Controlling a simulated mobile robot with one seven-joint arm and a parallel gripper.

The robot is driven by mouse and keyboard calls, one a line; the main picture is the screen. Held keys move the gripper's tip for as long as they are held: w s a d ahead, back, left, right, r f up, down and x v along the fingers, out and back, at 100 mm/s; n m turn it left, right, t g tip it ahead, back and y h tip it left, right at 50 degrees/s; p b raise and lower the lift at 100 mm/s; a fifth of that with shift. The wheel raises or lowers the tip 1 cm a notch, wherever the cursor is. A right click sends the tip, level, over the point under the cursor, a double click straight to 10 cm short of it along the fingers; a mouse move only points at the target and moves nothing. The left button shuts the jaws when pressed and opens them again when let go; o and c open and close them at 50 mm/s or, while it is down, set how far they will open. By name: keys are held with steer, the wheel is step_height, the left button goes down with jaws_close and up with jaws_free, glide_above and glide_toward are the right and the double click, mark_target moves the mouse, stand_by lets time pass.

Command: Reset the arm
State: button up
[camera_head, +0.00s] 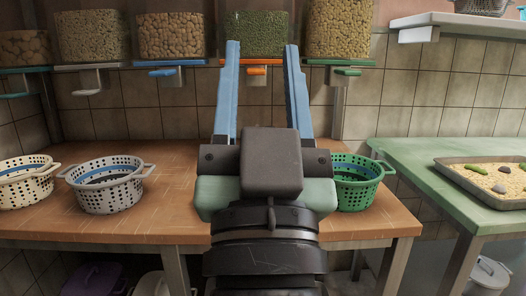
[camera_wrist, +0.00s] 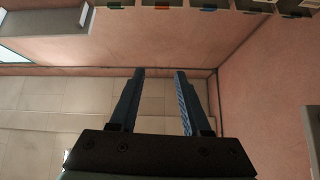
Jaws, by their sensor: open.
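My gripper (camera_head: 262,48) is raised in the middle of the head view, with two long blue fingers pointing up. The fingers stand wide apart with nothing between them. In the wrist view my gripper (camera_wrist: 159,73) also shows open and empty, against the pinkish wall and ceiling. My arm hides the middle of the brown wooden table (camera_head: 160,217) and part of the green basket on it.
A white basket (camera_head: 104,190) and a cream basket (camera_head: 22,190) stand at the left; a green basket (camera_head: 357,192) is right of my arm. Bean dispensers (camera_head: 172,36) line the wall behind. A green table (camera_head: 420,170) holds a grain tray (camera_head: 459,192) at right.

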steer(key=s+r+p, duration=0.2)
steer(key=r+p, duration=1.7)
steer(key=r, duration=0.2)
steer(key=s+r+t+p, duration=0.1)
steer(key=s+r+p, duration=0.1)
steer(key=r+p, duration=1.7)
step_height(320, 180, up, 3)
steer(key=shift+s+r+n, duration=0.1)
steer(key=shift+s+n, duration=0.1)
steer(key=shift+n, duration=0.2)
steer(key=shift+o, duration=0.3)
